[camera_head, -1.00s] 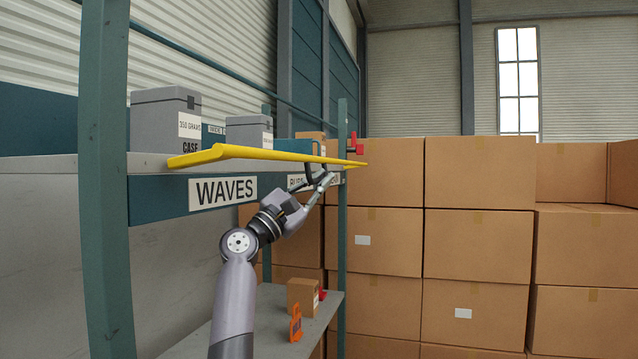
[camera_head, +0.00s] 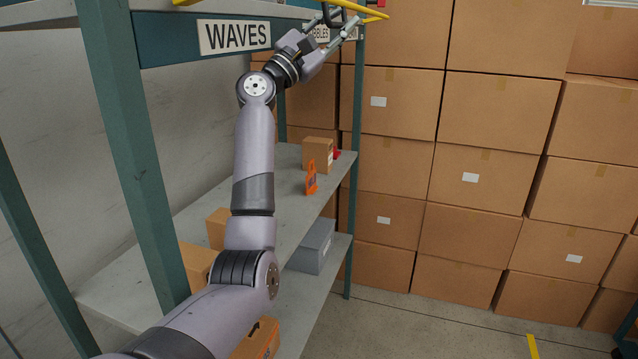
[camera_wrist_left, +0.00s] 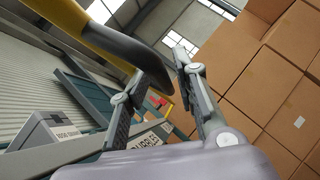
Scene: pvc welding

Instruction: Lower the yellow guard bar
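The yellow guard bar (camera_head: 372,13) shows only in part at the top edge of the head view, across the shelf front. Its middle is cut off there. In the wrist view the yellow bar (camera_wrist_left: 62,14) enters at upper left, with a black handle (camera_wrist_left: 118,42) on it. My left gripper (camera_head: 334,22) is at the bar near the shelf's far post. In the wrist view the left gripper's fingers (camera_wrist_left: 164,76) are apart, with the handle's end close to the fingertips. Contact is not clear. My right gripper is not in view.
The green-posted rack (camera_head: 135,150) stands at left, with a WAVES label (camera_head: 234,36). A lower shelf (camera_head: 275,195) holds a small carton (camera_head: 318,155) and an orange item (camera_head: 312,178). Stacked cartons (camera_head: 485,125) fill the back right. Some floor (camera_head: 400,315) is clear at lower right.

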